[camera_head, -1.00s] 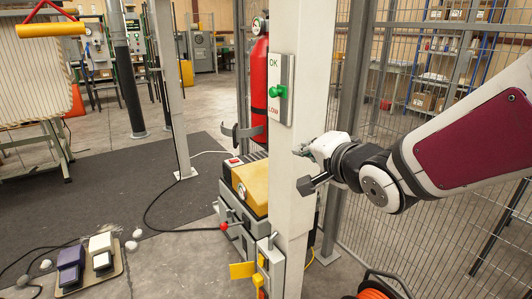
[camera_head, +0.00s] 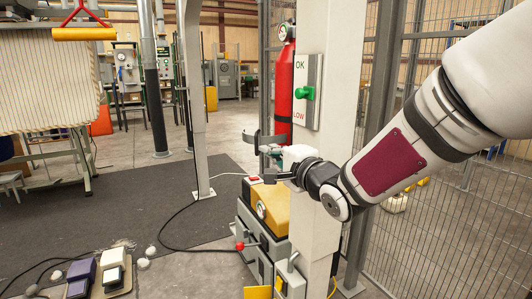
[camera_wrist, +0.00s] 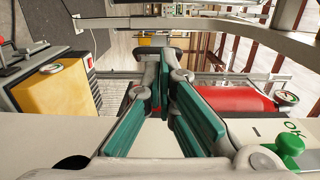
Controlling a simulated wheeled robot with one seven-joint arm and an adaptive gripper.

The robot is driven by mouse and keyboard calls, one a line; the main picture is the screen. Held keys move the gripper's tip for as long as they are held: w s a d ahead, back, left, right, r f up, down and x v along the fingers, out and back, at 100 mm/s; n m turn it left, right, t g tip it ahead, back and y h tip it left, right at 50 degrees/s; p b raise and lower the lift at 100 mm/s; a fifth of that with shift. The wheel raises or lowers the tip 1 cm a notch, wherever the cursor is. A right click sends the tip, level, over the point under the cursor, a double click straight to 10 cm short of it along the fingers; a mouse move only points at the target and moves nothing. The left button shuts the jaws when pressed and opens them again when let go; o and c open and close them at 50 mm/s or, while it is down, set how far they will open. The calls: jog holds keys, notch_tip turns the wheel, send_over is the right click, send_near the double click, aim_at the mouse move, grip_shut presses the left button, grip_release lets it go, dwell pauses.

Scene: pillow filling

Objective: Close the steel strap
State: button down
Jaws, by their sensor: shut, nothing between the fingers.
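The steel strap (camera_head: 251,141) is a grey curved band on the lower part of the red fire extinguisher (camera_head: 281,80), which stands behind the white post. Its free arm sticks out to the left, swung open, with a gap before the cylinder. My gripper (camera_head: 268,164) reaches across the front of the post, its fingertips just below and close to the strap. I cannot tell whether they touch it. In the wrist view, the teal-padded fingers of my gripper (camera_wrist: 161,60) are shut and empty. The extinguisher (camera_wrist: 235,99) lies to their right; the strap is hard to make out there.
The white post (camera_head: 332,60) carries a panel with a green knob (camera_head: 304,93), close to my arm. A yellow and grey machine (camera_head: 270,207) stands below my gripper. Wire fencing (camera_head: 440,215) is on the right. Open floor with a dark mat (camera_head: 150,205) lies left.

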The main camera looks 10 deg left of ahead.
aim_at(257, 144)
jog(key=shift+b+x, duration=0.55)
jog(key=shift+x, duration=1.8)
